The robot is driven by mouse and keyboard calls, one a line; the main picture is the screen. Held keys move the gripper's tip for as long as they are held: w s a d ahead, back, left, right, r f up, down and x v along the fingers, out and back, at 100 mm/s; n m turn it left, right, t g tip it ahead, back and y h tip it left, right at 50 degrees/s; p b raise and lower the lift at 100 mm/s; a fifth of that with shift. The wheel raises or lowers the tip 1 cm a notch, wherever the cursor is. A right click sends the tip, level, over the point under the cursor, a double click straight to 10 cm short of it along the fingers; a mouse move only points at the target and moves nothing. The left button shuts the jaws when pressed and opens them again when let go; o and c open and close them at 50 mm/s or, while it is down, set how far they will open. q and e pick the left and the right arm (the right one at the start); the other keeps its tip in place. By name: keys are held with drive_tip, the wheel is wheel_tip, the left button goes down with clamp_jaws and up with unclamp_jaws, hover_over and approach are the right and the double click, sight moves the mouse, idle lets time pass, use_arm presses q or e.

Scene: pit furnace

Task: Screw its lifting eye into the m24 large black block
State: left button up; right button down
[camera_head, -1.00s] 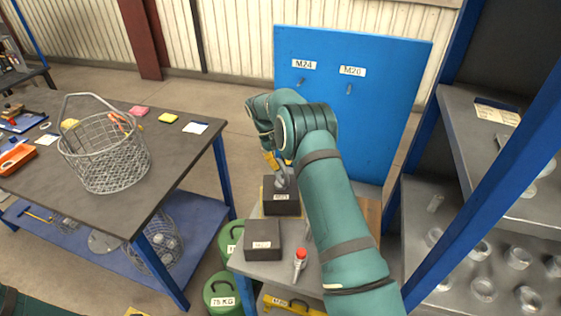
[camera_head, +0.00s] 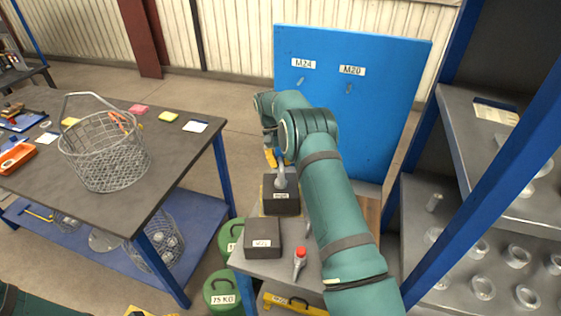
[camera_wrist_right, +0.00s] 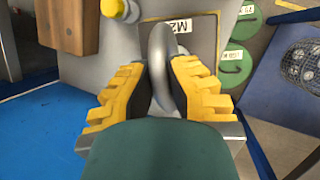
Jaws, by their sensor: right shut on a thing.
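A large black block (camera_head: 281,204) with a small white label stands at the back of the grey bench. The grey lifting eye (camera_head: 281,181) stands upright over its top; whether its thread is seated I cannot tell. My right gripper (camera_head: 276,158) is above it, partly hidden by my arm. In the right wrist view, the yellow fingers (camera_wrist_right: 164,70) are shut on the ring of the lifting eye (camera_wrist_right: 162,42), with the block (camera_wrist_right: 205,40) and its partly hidden label beneath. My left gripper is out of view; only a bit of my left arm shows at bottom left.
A second black block (camera_head: 262,239) and a red-capped tool (camera_head: 299,262) stand nearer on the bench (camera_head: 248,266). A blue board (camera_head: 390,110) marked M24 and M20 rises behind. Shelves (camera_head: 420,225) with metal parts are right; a dark table (camera_head: 112,205) with a wire basket (camera_head: 105,155) is left.

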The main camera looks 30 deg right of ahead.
drive_tip(key=m+y, duration=0.1)
drive_tip(key=m, duration=0.2)
drive_tip(key=shift+d+m+t+y, duration=0.15)
drive_tip(key=shift+m+t+y, duration=0.15)
drive_tip(key=shift+m+y, duration=0.55)
drive_tip(key=shift+m, duration=1.05)
drive_tip(key=shift+p, duration=0.3)
drive_tip(key=m+t+y, duration=0.1)
drive_tip(key=m, duration=0.2)
drive_tip(key=shift+m, duration=0.3)
